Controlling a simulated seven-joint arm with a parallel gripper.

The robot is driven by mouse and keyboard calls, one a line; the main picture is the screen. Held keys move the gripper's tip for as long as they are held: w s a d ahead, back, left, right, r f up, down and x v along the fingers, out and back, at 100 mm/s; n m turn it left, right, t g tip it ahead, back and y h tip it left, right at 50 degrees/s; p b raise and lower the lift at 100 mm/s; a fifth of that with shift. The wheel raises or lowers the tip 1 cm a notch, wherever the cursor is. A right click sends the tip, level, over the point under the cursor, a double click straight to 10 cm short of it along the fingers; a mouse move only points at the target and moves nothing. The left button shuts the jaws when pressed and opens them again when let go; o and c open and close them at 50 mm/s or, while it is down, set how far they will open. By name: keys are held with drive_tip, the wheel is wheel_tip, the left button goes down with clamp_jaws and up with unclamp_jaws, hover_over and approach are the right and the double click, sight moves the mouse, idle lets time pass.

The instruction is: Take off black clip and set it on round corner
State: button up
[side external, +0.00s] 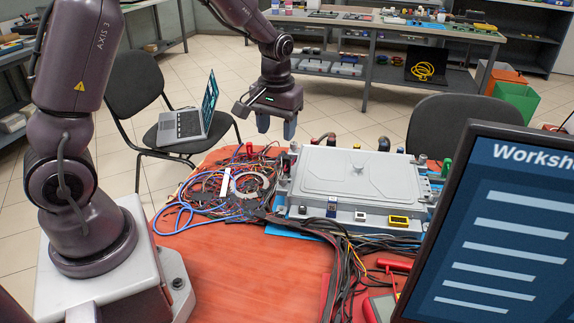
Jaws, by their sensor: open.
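My gripper (276,127) hangs above the back edge of the red table, left of the grey box. Its jaws are open and nothing shows between them. The grey lidded box (355,178) lies on the table and has small fittings along its edges. The view is too small to single out the round corner.
Tangled blue, red and black wires (215,190) cover the table left of the box. A black cable bundle (350,270) runs down its front. A monitor (500,235) blocks the right foreground. The red table's front left (240,275) is clear.

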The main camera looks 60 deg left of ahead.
sight(287, 157)
drive_tip(key=w+a+f+n, duration=0.1)
drive_tip(key=f, duration=0.2)
drive_tip(key=w+a+f+n, duration=0.1)
drive_tip(key=w+f, duration=0.1)
drive_tip(key=f, duration=0.1)
drive_tip(key=w+a+f+n+t, duration=0.1)
drive_tip(key=w+a+f, duration=0.1)
drive_tip(key=f, duration=0.1)
drive_tip(key=shift+w+y, duration=0.2)
drive_tip(key=shift+y, duration=0.2)
drive_tip(key=f, duration=0.4)
drive_tip(key=shift+s+a+f, duration=0.1)
drive_tip(key=shift+s+a, duration=0.1)
drive_tip(key=shift+a, duration=0.15)
drive_tip(key=shift+f, duration=0.45)
clamp_jaws()
